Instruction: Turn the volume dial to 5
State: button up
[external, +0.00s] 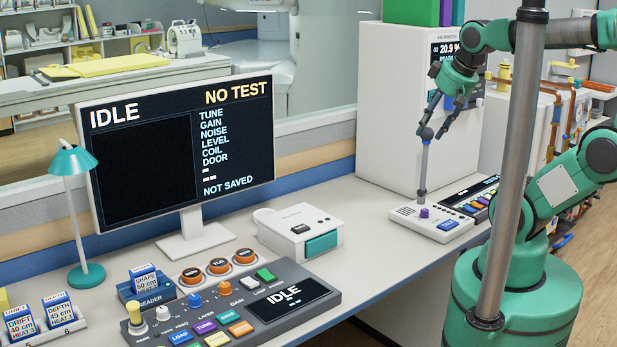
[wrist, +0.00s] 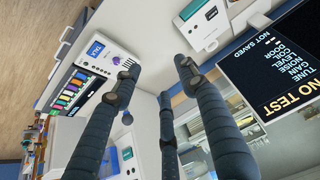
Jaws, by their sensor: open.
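A small purple knob (external: 424,212) sits on a white intercom-like box (external: 445,226) at the right end of the desk. Its labels and any scale are too small to read, so I cannot tell whether it is the volume dial or its setting. My gripper (external: 434,130) is above this box, fingers apart and pointing down, holding nothing that I can make out. In the wrist view, the box (wrist: 98,48) lies beyond the left fingertip of my gripper (wrist: 157,68).
A control console (external: 240,312) with several coloured knobs and buttons stands at the front. A monitor (external: 180,145) reads IDLE and NO TEST. A white device (external: 300,228) sits between. A tall white cabinet (external: 395,110) stands behind the box. Bare desk lies left of it.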

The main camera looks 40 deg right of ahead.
jog(key=w+d+f+n+g+p, duration=0.1)
jog(key=w+d+f+g+p, duration=0.15)
jog(key=w+d, duration=0.4)
jog(key=n+g+p, duration=0.3)
jog(key=p, duration=0.1)
send_over(414, 206)
notch_tip(414, 206, down, 21)
jog(key=shift+d+f, duration=0.1)
jog(key=shift+d, duration=0.1)
jog(key=shift+f, duration=0.1)
jog(key=f+b, duration=0.1)
jog(key=f, duration=0.3)
jog(key=f+b, duration=0.1)
jog(key=f, duration=0.4)
jog(key=f+b, duration=0.1)
jog(key=f, duration=0.3)
jog(key=shift+s+a+f, duration=0.1)
jog(key=shift+a+f, duration=0.2)
grip_shut()
